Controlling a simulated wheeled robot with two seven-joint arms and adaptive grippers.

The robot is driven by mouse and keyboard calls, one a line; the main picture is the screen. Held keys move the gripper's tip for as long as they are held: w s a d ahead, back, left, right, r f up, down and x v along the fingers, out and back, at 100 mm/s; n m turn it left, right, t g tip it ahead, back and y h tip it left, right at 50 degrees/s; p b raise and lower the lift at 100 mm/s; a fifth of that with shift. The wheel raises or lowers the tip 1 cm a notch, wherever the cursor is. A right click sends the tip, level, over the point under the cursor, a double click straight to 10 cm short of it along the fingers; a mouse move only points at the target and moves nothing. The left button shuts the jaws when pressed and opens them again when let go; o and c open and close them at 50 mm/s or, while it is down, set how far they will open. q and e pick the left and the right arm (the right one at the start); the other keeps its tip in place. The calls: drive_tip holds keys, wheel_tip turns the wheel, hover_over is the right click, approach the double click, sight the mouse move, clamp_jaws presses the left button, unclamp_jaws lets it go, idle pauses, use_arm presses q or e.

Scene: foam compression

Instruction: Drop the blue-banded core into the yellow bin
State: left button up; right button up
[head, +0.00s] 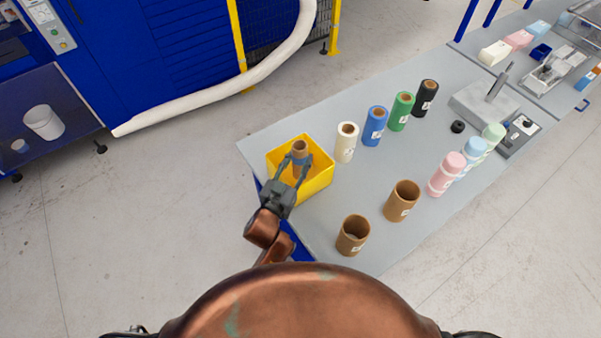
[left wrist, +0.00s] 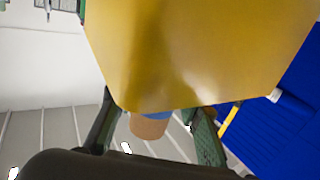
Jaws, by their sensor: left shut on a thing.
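The yellow bin (head: 316,183) stands at the near left corner of the grey table. Its wall (left wrist: 190,50) fills the upper part of the left wrist view. The blue-banded core (head: 300,146) is a brown tube with a blue band. My left gripper (head: 298,163) is shut on the core, with a finger on each side, and holds it upright over the bin opening. In the left wrist view, the brown end of the core (left wrist: 149,127) and a strip of blue show between the fingers (left wrist: 157,125). The bin wall hides the rest. My right gripper is not in view.
White (head: 346,142), blue (head: 375,127), green (head: 401,111) and black (head: 425,98) rolls stand right of the bin. Two open brown tubes (head: 353,235) (head: 402,201) and a pink roll (head: 447,174) stand along the near edge. The table between these rows is clear.

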use_arm(q)
drive_tip(key=shift+f, duration=0.3)
drive_tip(key=shift+r, duration=0.1)
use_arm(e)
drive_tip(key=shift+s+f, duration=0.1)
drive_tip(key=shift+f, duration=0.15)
use_arm(q)
drive_tip(key=o, duration=1.1)
drive_tip(key=shift+o, duration=0.5)
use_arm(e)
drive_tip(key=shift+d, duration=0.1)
use_arm(q)
drive_tip(key=v, duration=1.2)
drive_tip(key=shift+s, duration=0.1)
